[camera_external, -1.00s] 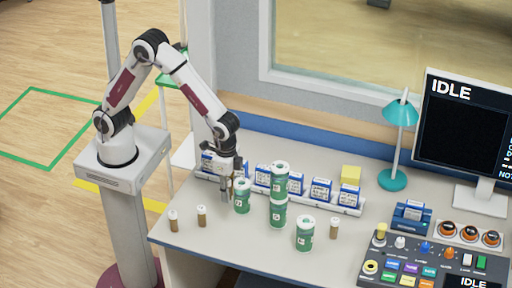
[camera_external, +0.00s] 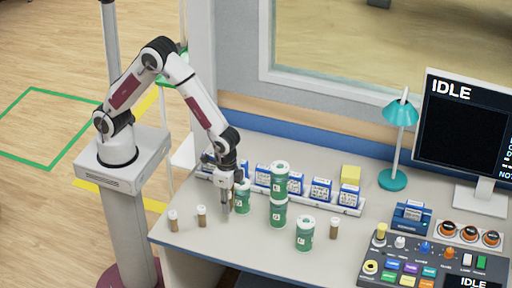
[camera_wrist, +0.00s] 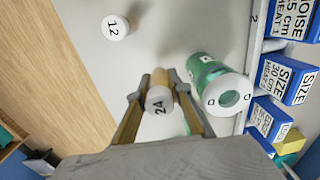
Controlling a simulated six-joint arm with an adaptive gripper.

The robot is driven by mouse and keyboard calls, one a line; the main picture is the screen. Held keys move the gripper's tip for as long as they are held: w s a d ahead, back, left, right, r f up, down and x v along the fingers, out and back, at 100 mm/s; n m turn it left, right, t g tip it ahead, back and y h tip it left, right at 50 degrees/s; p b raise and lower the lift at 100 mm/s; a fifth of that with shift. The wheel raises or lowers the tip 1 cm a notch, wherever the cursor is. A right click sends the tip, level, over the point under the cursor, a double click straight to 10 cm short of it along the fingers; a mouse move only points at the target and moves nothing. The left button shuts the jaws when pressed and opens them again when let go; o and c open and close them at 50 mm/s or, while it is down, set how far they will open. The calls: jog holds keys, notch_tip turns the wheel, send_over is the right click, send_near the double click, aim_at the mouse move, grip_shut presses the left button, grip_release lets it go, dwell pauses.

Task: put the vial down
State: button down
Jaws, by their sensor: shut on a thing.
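My gripper (camera_wrist: 160,110) is shut on a brown vial (camera_wrist: 160,77) with a white cap marked 24. In the outside view my gripper (camera_external: 227,207) is low over the table's front left part, and the vial is mostly hidden by the fingers. I cannot tell whether its bottom touches the table. A green canister (camera_external: 242,198) stands close on the right of my gripper; its white lid (camera_wrist: 228,96) shows beside the vial in the wrist view.
Two capped vials (camera_external: 173,221) (camera_external: 202,216) stand to the left, and another (camera_external: 334,228) stands at the right. Two stacked green canisters (camera_external: 279,212) and a single one (camera_external: 305,234) stand nearby. A rack of blue boxes (camera_external: 321,189) runs behind. The table front (camera_external: 235,245) is clear.

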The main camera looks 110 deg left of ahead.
aim_at(229, 224)
jog(key=shift+f, duration=1.1)
jog(key=shift+f, duration=1.9)
jog(key=shift+f, duration=0.1)
jog(key=c, duration=1.8)
grip_release()
jog(key=shift+c, duration=0.2)
notch_tip(229, 224, up, 11)
jog(key=shift+r, duration=0.65)
